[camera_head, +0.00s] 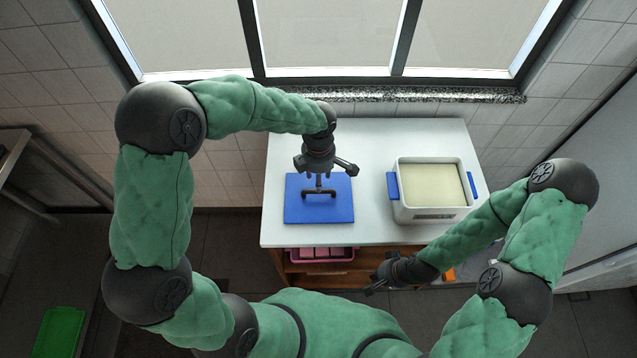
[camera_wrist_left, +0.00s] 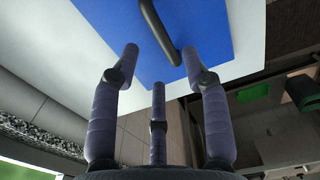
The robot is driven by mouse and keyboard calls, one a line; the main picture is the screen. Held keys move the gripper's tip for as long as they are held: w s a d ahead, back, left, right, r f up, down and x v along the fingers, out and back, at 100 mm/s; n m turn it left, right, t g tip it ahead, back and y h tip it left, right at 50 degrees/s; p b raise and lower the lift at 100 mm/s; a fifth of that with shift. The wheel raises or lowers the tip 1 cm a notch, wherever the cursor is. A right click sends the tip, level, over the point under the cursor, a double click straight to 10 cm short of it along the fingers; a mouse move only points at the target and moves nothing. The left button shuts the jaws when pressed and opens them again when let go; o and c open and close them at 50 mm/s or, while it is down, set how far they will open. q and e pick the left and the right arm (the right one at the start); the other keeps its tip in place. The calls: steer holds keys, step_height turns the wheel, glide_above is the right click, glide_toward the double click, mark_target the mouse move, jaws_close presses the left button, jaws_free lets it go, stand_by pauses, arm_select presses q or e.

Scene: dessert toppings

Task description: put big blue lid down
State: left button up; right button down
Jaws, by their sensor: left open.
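The big blue lid (camera_head: 341,211) lies flat on the left part of the white table, its dark handle (camera_head: 319,193) facing up. My left gripper (camera_head: 321,178) is above the lid, at the handle. In the left wrist view the lid (camera_wrist_left: 215,22) and its curved handle (camera_wrist_left: 158,32) show beyond the fingers of my left gripper (camera_wrist_left: 164,67). These fingers are spread wide, with nothing between them. My right gripper (camera_head: 374,282) is in front of the table, away from the lid; its finger opening is unclear.
A white container (camera_head: 430,215) with blue side handles and pale contents stands uncovered on the right of the table (camera_head: 375,231). A pink crate (camera_head: 320,254) sits on the shelf below. A green item (camera_head: 58,332) is on the floor at lower left. Windows are behind the table.

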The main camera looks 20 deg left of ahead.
arm_select(q)
step_height(320, 180, up, 5)
steer(key=shift+f+p, duration=0.1)
steer(key=shift+p, duration=0.2)
stand_by(0.5)
